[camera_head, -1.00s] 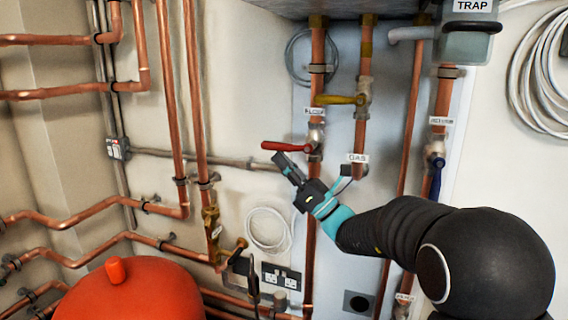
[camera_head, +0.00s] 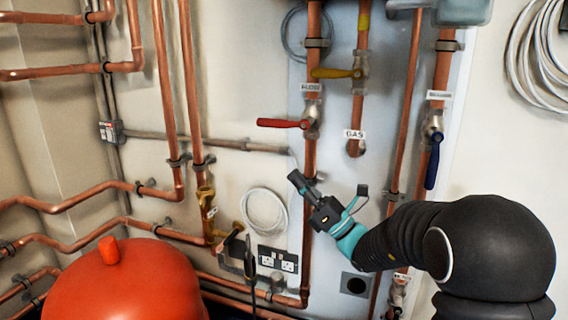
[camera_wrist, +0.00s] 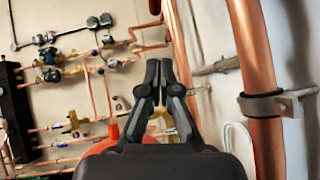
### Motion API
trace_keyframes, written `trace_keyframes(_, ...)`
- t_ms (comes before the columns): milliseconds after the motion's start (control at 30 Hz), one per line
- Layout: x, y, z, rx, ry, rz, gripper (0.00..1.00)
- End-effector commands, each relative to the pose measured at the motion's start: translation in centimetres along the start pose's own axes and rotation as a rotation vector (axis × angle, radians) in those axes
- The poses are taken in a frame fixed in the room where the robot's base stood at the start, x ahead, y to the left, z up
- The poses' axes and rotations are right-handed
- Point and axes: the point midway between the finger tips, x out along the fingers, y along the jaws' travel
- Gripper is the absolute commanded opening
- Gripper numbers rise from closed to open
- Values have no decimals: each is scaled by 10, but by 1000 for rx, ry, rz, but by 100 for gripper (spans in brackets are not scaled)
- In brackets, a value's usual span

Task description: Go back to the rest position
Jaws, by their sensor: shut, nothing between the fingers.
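My gripper (camera_head: 297,179) is in front of the copper pipes at the middle of the head view, below the red lever valve. Its fingers are together and empty, and they also show at the centre of the wrist view (camera_wrist: 160,64). The red lever (camera_head: 280,123) points left, across its vertical pipe. It is apart from my gripper. The yellow lever (camera_head: 334,73) above it also lies across its line. The blue lever (camera_head: 432,165) at the right hangs down.
An orange-red vessel (camera_head: 122,285) stands at the lower left. A socket (camera_head: 278,260) is low on the wall. Coiled white cable (camera_head: 264,211) hangs near my gripper. In the wrist view a thick copper pipe (camera_wrist: 255,60) with a bracket is close on the right.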

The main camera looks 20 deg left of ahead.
Motion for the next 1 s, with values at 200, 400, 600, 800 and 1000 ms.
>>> trace_keyframes(200,-24,0,-4,3,1,1,0)
trace_keyframes(400,-29,-4,-10,-63,25,-14,0)
trace_keyframes(600,-46,12,-75,-160,298,53,0)
trace_keyframes(800,-85,60,-131,-287,623,254,0)
trace_keyframes(1000,-139,113,-145,-480,914,532,0)
